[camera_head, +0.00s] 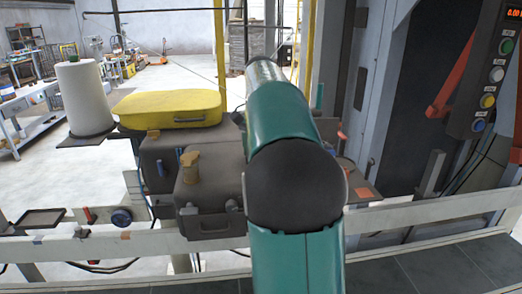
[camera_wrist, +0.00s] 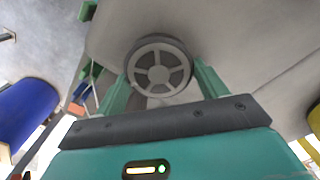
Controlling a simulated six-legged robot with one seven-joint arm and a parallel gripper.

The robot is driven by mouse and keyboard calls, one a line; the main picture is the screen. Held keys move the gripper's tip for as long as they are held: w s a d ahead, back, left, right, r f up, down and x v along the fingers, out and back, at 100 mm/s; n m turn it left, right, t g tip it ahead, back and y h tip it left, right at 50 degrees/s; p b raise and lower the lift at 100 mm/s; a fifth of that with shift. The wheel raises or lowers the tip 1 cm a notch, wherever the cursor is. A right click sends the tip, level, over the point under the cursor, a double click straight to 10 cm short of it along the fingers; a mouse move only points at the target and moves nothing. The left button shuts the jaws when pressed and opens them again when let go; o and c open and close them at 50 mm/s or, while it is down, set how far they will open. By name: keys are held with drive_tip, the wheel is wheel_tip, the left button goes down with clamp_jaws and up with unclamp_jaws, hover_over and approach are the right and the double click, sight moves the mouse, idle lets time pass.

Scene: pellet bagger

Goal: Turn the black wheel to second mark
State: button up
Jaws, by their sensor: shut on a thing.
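The black wheel (camera_wrist: 159,66) shows in the wrist view, with a dark rim and a grey spoked face, against a pale grey panel. My gripper (camera_wrist: 160,76) has one green finger on each side of the wheel and is shut on it. No marks around the wheel can be made out. In the head view my own arm reaches away over the dark boxes and hides my gripper and the gripped wheel.
A yellow case (camera_head: 168,108) lies on dark boxes left of my arm, beside a white roll (camera_head: 82,98). A pale rail (camera_head: 400,216) with a dark round knob (camera_head: 121,217) crosses in front. A button panel (camera_head: 490,74) stands at right.

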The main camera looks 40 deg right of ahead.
idle(0.4)
drive_tip(key=o, duration=1)
drive_tip(key=shift+r, duration=6.9)
drive_tip(key=shift+a, duration=0.1)
